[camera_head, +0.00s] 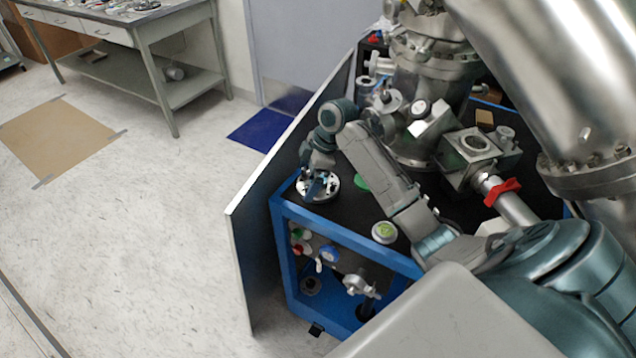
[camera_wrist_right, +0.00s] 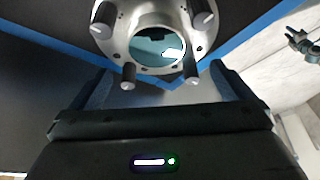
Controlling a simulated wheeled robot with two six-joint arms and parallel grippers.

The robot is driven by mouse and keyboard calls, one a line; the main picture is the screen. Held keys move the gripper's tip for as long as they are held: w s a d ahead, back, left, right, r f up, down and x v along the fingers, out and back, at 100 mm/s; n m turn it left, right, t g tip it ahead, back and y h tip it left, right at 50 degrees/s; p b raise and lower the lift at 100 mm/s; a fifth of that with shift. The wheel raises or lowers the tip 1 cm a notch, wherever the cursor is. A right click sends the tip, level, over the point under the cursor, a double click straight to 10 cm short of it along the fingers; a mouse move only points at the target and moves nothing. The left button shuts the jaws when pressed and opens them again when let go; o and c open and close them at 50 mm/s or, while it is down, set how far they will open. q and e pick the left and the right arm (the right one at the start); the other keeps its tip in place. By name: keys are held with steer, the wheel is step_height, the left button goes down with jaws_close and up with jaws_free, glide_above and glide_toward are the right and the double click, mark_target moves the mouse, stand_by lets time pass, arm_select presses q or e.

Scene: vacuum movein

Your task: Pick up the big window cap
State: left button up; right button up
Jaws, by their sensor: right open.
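The big window cap, a round metal flange with a glass window and several upright studs, lies flat on the black top of the blue-framed cart (camera_head: 318,197), near its left corner. In the right wrist view the window cap (camera_wrist_right: 155,48) is at the top middle, just beyond the fingertips. My right gripper (camera_head: 321,182) is above the cap and hides part of it. In the right wrist view the gripper (camera_wrist_right: 160,88) is open, with fingers spread left and right and nothing between them. Contact with the cap cannot be told. My left gripper is not in view.
An upright panel (camera_head: 262,200) stands along the cart's left side. A small round cap with a green centre (camera_head: 385,232) lies near the front edge. Metal vacuum chambers and a large pipe (camera_head: 560,70) crowd the back and right. Floor at left is open.

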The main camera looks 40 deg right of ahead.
steer(key=shift+w+a+f, duration=0.1)
steer(key=shift+a+f, duration=0.05)
steer(key=shift+f, duration=0.35)
steer(key=c, duration=1.1)
steer(key=shift+r, duration=0.1)
steer(key=shift+c, duration=0.2)
